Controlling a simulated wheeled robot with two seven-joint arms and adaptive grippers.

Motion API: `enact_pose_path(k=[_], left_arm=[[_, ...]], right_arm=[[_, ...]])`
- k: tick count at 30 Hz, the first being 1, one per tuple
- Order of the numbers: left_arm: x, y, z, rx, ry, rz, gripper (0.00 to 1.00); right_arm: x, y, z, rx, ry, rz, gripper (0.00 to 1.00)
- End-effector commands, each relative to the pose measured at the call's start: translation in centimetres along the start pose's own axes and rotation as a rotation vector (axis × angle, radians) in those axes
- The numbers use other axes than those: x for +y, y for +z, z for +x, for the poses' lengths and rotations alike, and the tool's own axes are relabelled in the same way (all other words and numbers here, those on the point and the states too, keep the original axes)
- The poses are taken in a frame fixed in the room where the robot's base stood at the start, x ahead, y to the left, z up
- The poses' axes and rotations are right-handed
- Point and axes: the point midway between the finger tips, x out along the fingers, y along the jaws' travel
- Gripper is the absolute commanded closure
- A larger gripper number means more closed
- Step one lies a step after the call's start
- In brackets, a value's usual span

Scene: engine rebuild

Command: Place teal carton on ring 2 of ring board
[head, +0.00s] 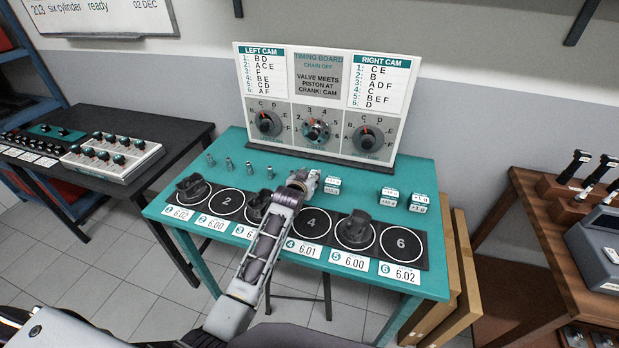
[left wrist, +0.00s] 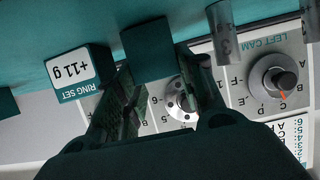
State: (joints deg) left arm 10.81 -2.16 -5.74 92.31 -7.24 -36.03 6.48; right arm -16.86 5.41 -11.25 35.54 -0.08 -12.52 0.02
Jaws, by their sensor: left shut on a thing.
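My left gripper (head: 303,181) is over the teal table, behind the ring board. In the left wrist view its fingers (left wrist: 165,98) are shut on a teal carton (left wrist: 147,47). The head view does not clearly show this carton, as the gripper covers it. The black ring board (head: 424,262) lies along the table's front, with numbered rings. Ring 2 (head: 227,202) is empty, left of my gripper and nearer the front. Dark pistons stand on ring 1 (head: 193,187), ring 3 (head: 257,208) and ring 5 (head: 356,228). My right gripper is not in view.
A "+11 g" carton (left wrist: 78,73) stands close beside my left gripper. More labelled cartons (head: 388,197) stand to the right. Several small grey cylinders (head: 229,164) stand at the left. The timing board (head: 318,105) rises at the back. Rings 4 (head: 312,222) and 6 (head: 401,244) are empty.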

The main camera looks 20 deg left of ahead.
Motion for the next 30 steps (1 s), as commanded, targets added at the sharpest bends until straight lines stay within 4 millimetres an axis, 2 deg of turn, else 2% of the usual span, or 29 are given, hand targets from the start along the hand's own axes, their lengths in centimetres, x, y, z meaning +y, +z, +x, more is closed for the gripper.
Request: enact_pose_path(k=[4, 5, 10, 23, 30], left_arm=[[0.0, 0.2, 0.1, 0.001, 0.0, 0.0, 0.86], [0.0, 0.2, 0.1, 0.0, 0.0, 0.0, 0.6], [0.0, 0.2, 0.1, 0.0, 0.0, 0.0, 0.4], [0.0, -0.1, 0.0, 0.001, 0.0, 0.0, 0.4], [0.0, 0.0, -1.1, 0.001, 0.0, 0.0, 0.4]], right_arm=[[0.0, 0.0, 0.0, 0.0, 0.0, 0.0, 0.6], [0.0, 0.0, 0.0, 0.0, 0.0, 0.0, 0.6], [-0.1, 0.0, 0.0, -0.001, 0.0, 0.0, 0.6], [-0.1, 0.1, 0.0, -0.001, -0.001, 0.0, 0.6], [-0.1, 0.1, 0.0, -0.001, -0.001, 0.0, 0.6]])
